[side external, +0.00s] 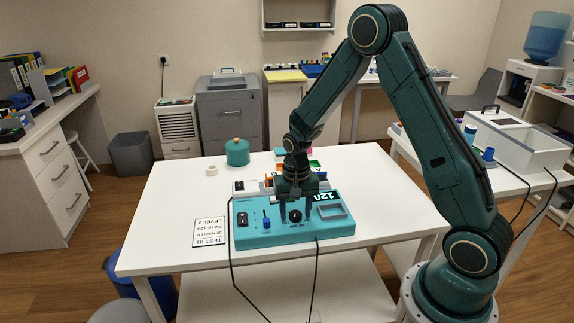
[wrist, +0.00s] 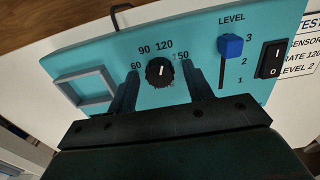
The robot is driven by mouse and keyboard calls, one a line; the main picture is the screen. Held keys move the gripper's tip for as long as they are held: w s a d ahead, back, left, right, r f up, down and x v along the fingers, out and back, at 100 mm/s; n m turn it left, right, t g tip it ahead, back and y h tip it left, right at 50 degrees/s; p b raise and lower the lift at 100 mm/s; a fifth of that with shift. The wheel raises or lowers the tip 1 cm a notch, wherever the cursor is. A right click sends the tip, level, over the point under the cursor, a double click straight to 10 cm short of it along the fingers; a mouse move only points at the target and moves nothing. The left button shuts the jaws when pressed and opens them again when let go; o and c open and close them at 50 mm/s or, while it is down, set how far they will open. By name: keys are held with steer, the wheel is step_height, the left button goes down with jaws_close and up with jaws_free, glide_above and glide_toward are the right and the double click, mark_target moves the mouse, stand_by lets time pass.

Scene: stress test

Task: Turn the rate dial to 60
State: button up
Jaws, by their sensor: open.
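The rate dial (wrist: 159,72) is a round black knob on the teal test box (side external: 270,236), with 60, 90, 120 and 150 printed around it. Its white pointer mark points up, close to the 120 label. The box's display (side external: 326,196) reads 120 in the side view. My gripper (side external: 296,213) points down over the box front with its fingers apart. In the wrist view my gripper (wrist: 160,66) has one finger on each side of the dial, near the 60 and 150 labels. Gaps show between fingers and knob.
A blue level slider (wrist: 230,45) stands near 3, beside a black rocker switch (wrist: 270,60). A square tray (wrist: 86,88) lies on the dial's other side. A printed card (side external: 208,232) reading rate 120 lies left of the box. Cables hang over the table's front edge.

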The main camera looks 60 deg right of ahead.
steer(key=c, duration=1)
steer(key=shift+n, duration=0.5)
steer(key=n, duration=0.3)
steer(key=shift+n, duration=0.4)
steer(key=n, duration=0.4)
steer(key=shift+n, duration=0.3)
steer(key=n, duration=0.8)
steer(key=shift+n, duration=0.3)
